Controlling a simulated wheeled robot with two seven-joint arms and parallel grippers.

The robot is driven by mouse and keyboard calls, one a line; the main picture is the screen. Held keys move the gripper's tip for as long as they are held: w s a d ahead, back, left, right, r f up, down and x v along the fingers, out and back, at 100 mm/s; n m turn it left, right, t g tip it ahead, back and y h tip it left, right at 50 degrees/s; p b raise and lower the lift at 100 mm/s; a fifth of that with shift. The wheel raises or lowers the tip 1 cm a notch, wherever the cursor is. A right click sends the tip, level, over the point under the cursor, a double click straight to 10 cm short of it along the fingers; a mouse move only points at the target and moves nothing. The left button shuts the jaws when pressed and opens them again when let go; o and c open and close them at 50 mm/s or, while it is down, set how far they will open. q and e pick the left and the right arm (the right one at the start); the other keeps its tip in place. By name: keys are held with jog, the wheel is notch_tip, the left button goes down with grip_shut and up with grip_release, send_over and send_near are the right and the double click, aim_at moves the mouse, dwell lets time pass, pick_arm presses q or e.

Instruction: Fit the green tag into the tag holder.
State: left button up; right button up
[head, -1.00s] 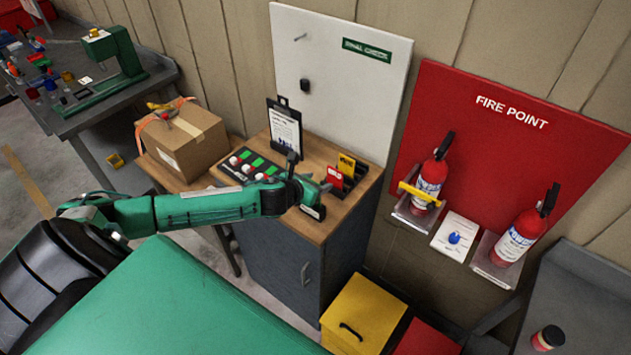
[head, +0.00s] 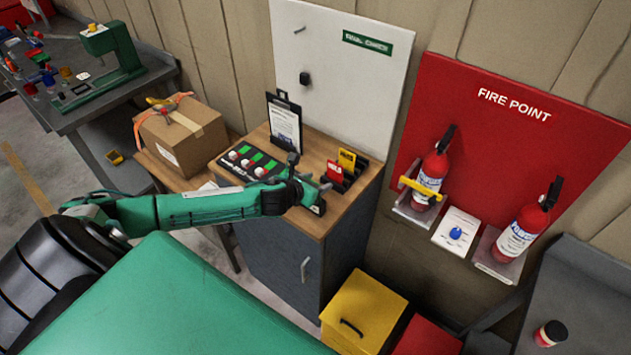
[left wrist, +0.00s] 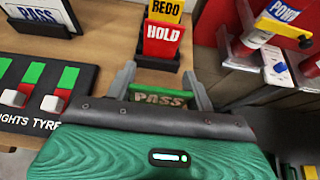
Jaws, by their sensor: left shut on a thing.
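My left gripper (head: 318,198) is over the right part of the wooden cabinet top. In the left wrist view the gripper (left wrist: 158,86) is shut on the green tag (left wrist: 158,98), whose PASS lettering shows between the fingers. The tag's lower part is hidden by my gripper body. Just beyond it stands a black tag rack (head: 350,181) with a red HOLD tag (left wrist: 162,39) and a yellow REDO tag (left wrist: 165,8) upright in it. My right gripper is not in view.
A switch panel (head: 250,163) and a clipboard (head: 285,122) stand left of the gripper on the cabinet top. A white board (head: 345,75) rises behind. A cardboard box (head: 182,138) is farther left. Fire extinguishers (head: 430,178) hang at right. A yellow bin (head: 362,310) stands below.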

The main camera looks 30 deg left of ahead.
pick_arm(q)
jog(key=shift+f+b, duration=0.45)
jog(key=shift+f, duration=0.35)
jog(key=o, duration=1.1)
jog(key=shift+s+a+r, duration=0.1)
jog(key=shift+s+r, duration=0.1)
jog(key=shift+s, duration=0.35)
jog(key=b+v, duration=0.4)
jog(key=v, duration=0.8)
jog(key=shift+s+r, duration=0.2)
